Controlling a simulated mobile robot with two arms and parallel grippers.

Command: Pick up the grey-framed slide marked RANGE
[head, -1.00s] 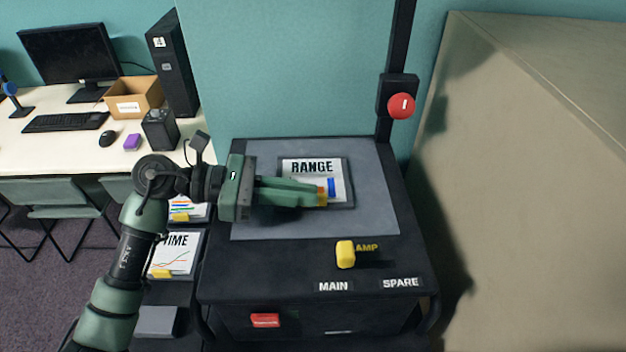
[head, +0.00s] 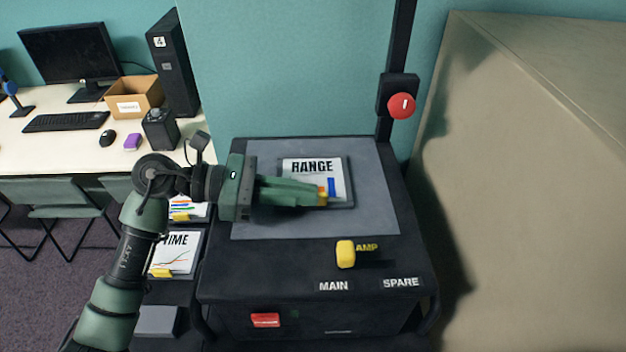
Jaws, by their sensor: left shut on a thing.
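The grey-framed slide marked RANGE (head: 312,168) lies on the grey top plate (head: 360,222) of a black projector-like stand in the head view. Its white face shows the word RANGE and coloured bars. My left gripper (head: 322,192) reaches in from the left over the slide's lower half. Its fingers are shut on the slide at an orange-yellow tab, which they partly hide. Whether the slide is clear of the plate cannot be told. My right gripper is not in view.
A slide marked TIME (head: 172,254) and another slide (head: 188,207) sit in a rack at left. A red knob (head: 401,106) is on the post. A beige panel (head: 530,180) stands at right.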

